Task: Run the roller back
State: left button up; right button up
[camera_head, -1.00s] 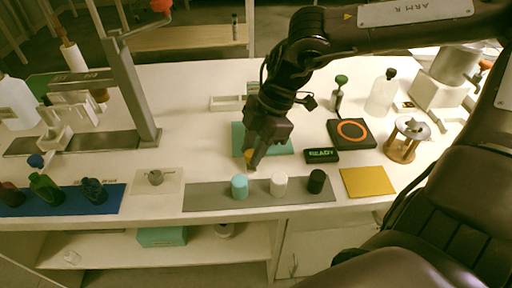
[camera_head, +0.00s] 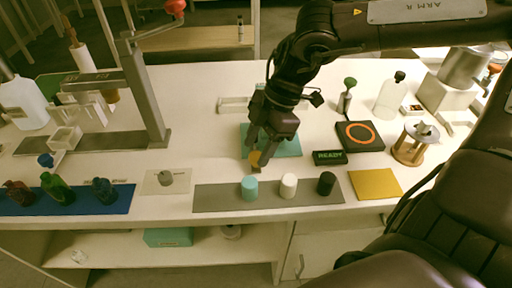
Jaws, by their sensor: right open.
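My right gripper (camera_head: 258,160) points down at the front edge of a teal mat (camera_head: 288,147), behind the grey strip. It is open. A small tan, rounded piece (camera_head: 254,158) shows at its fingertips; I cannot tell whether it is the roller or whether the fingers touch it. The gripper hides part of the mat. My left gripper is not in view. No other thing is clearly a roller.
A grey strip (camera_head: 220,198) holds a teal cap (camera_head: 249,188), a white cap (camera_head: 288,185) and a black cap (camera_head: 326,183) close in front of the gripper. A blue mat (camera_head: 122,200) with bottles lies left. A grey metal stand (camera_head: 146,95) rises behind it. A READY sign (camera_head: 329,157) stands right.

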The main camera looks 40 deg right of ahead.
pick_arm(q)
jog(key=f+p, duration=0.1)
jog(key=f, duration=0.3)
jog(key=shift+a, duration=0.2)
pick_arm(e)
jog(key=v, duration=0.6)
jog(key=shift+r, duration=0.2)
